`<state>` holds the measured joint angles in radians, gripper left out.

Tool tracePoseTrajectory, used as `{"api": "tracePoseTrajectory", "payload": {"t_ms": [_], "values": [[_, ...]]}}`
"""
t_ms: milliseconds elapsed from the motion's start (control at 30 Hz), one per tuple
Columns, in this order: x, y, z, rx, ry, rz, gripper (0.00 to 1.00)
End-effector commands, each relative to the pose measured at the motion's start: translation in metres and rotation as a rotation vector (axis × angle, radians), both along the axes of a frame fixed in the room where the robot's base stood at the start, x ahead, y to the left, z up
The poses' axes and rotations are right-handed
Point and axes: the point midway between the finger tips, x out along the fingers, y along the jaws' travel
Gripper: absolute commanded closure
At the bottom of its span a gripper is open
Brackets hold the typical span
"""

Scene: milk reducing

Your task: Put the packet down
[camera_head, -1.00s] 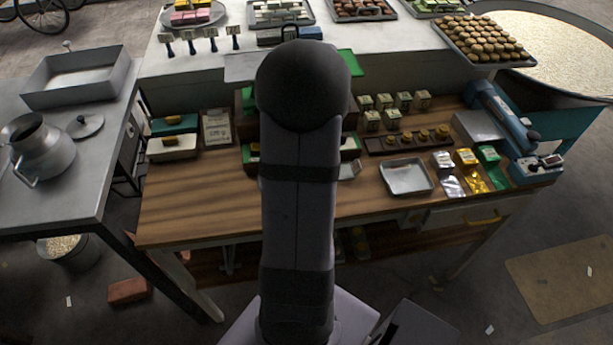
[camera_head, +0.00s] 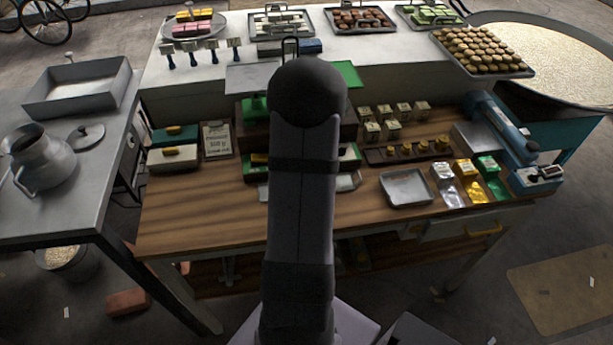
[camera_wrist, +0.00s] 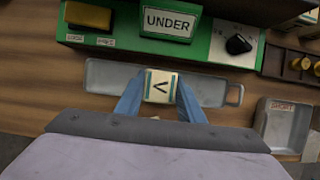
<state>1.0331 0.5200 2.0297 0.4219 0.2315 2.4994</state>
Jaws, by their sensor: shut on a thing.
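In the wrist view my gripper (camera_wrist: 159,92) has its two blue fingers closed on a small cream packet (camera_wrist: 160,84) with teal edges and a dark V-shaped mark. The packet is over the long grey metal tray (camera_wrist: 208,91); I cannot tell whether it touches it. Behind the tray stands a green scale (camera_wrist: 226,30) with a sign reading UNDER (camera_wrist: 167,22), a yellow block and a black knob. In the head view my arm hides the gripper and packet; parts of the tray (camera_head: 348,182) and scale (camera_head: 350,157) show beside it.
A square tray marked SHORT (camera_wrist: 284,125) lies to the right; it also shows in the head view (camera_head: 407,187). A dark rack of brass weights (camera_head: 409,150) stands behind. The bench's left front (camera_head: 200,210) is clear.

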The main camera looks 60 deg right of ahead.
Motion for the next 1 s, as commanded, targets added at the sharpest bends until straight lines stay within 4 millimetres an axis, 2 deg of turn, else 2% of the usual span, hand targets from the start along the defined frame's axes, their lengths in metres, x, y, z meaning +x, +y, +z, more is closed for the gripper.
{"api": "tracePoseTrajectory", "payload": {"t_ms": [33, 133, 600, 633, 700, 1000], "values": [[0.000, 0.000, -0.010, 0.001, 0.000, -0.001, 0.92], [0.000, 0.000, -0.018, 0.000, 0.000, -0.001, 0.92], [0.000, 0.000, -0.023, -0.001, 0.000, -0.001, 0.92], [0.000, 0.000, -0.022, -0.001, 0.000, -0.001, 0.60], [0.000, 0.000, -0.022, -0.001, 0.000, -0.001, 0.46], [0.000, 0.000, -0.021, -0.001, 0.000, 0.000, 0.46]]}}
